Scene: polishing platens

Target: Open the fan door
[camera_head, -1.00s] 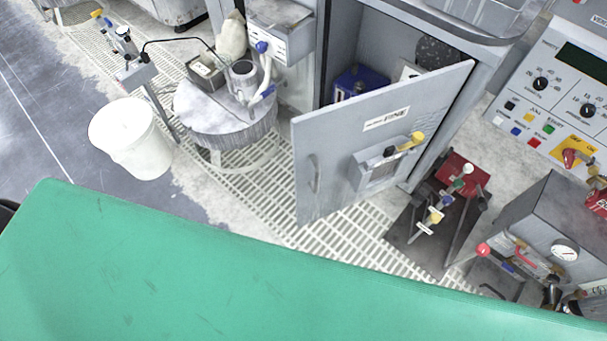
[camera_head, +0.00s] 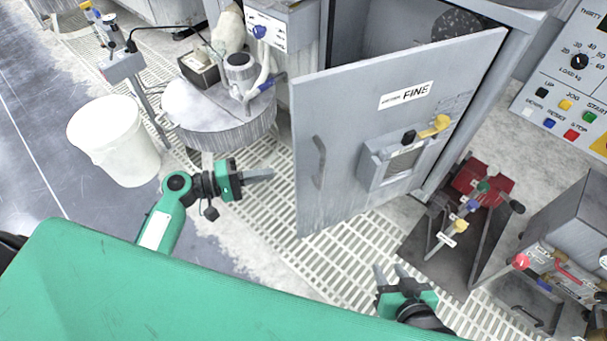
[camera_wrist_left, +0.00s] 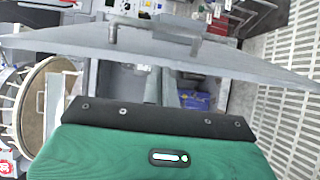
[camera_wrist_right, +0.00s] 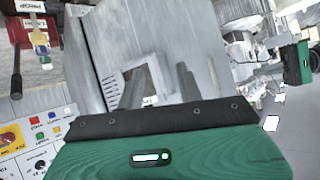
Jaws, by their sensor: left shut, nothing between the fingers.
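The grey door (camera_head: 345,105) labelled FINE stands part open on a grey cabinet (camera_head: 392,35), its free edge toward me. It has a bar handle (camera_head: 319,162) near that edge and a latch box (camera_head: 392,160) with a yellow lever (camera_head: 436,126). My left gripper (camera_head: 272,174) is shut and empty, pointing right at the door's free edge, apparently short of it. My right gripper (camera_head: 390,270) is open and empty, below and in front of the door. The door also shows in the left wrist view (camera_wrist_left: 150,52) and in the right wrist view (camera_wrist_right: 125,35).
A white bucket (camera_head: 113,140) and a round grey drum (camera_head: 220,120) stand left of the door. A red valve stand (camera_head: 480,182) and a grey gauge box (camera_head: 565,225) stand to its right. White floor grating (camera_head: 350,245) lies bare before the door.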

